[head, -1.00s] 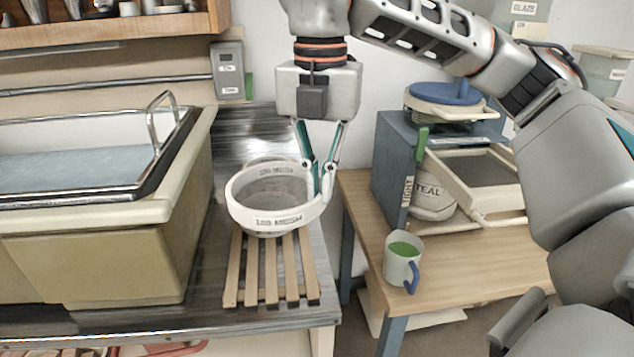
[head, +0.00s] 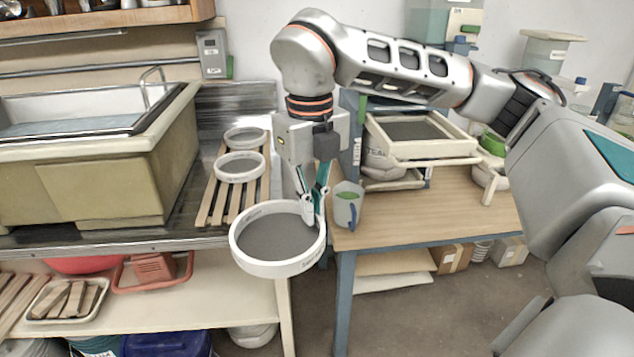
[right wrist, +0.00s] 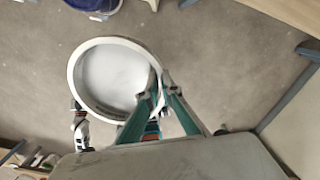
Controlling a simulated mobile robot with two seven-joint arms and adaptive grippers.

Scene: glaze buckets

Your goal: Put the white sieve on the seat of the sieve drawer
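A white sieve (head: 240,258) with a grey mesh hangs in the air in front of the gap between the steel counter and the wooden table. My right gripper (head: 312,212) is shut on its right rim, and the sieve looks roughly level. In the right wrist view the sieve (right wrist: 76,75) shows as a pale ring, with the gripper (right wrist: 160,88) at its rim. The sieve drawer (head: 424,151), a cream frame with a dark grey inside, is on the table to the right, farther back than the sieve. Its blue cabinet is mostly hidden behind my arm.
Two more white sieves (head: 240,176) sit on a slatted wooden rack (head: 204,206). The front of the wooden table (head: 420,218) is clear. A sink (head: 90,185) is at left.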

